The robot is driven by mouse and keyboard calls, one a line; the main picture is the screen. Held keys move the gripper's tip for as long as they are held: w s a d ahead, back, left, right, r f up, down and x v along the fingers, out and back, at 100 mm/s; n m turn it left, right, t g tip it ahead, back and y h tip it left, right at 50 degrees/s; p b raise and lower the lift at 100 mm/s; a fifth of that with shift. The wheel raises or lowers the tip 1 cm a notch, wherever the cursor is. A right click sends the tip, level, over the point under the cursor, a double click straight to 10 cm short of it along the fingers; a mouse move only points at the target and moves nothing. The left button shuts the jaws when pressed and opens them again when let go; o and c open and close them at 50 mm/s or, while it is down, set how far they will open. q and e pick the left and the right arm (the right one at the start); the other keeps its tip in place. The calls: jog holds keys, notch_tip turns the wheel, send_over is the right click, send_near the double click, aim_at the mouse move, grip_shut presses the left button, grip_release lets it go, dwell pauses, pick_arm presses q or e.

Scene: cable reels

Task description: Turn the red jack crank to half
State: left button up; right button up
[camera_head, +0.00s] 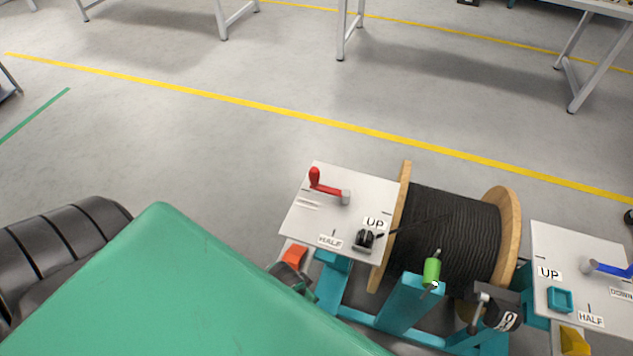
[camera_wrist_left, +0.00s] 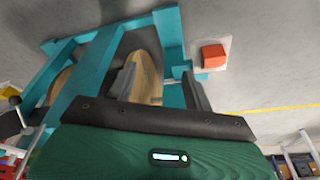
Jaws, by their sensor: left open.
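The red jack crank (camera_head: 328,187) lies on a pale panel (camera_head: 365,183) left of the cable reel in the head view. Its arm runs from a grey hub to the left, and its red grip stands up at the far end. The HALF label (camera_head: 329,241) is at the panel's near edge and the UP label (camera_head: 375,223) is nearer the reel. My left gripper (camera_wrist_left: 160,68) shows in the left wrist view, open, with two grey fingers and nothing between them. It is by the teal stand, below the panel's near side. My right gripper is not in view.
The black cable reel (camera_head: 450,222) with wooden flanges sits in a teal stand (camera_head: 408,305). A green handle (camera_head: 431,272) stands in front of it. A second panel (camera_head: 575,245) with a blue crank (camera_head: 607,268) is at the right.

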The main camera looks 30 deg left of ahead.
pick_arm(q)
jog(key=w+d+r+h+b, duration=0.15)
jog(key=w+r, duration=0.25)
jog(key=r, duration=0.5)
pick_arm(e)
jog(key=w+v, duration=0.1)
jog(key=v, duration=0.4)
pick_arm(q)
notch_tip(320, 180, up, 16)
jog(key=f+n+g+y, duration=0.1)
jog(key=n+g+y, duration=0.1)
jog(key=g, duration=0.1)
send_over(314, 178)
jog(key=w, duration=0.1)
jog(key=shift+w+a+r+b, duration=0.1)
jog(key=shift+a+r+b, duration=0.15)
jog(key=shift+a+b, duration=0.15)
notch_tip(314, 178, down, 13)
jog(key=shift+r+b, duration=0.1)
jog(key=shift+b, duration=0.3)
jog(key=shift+f, duration=0.45)
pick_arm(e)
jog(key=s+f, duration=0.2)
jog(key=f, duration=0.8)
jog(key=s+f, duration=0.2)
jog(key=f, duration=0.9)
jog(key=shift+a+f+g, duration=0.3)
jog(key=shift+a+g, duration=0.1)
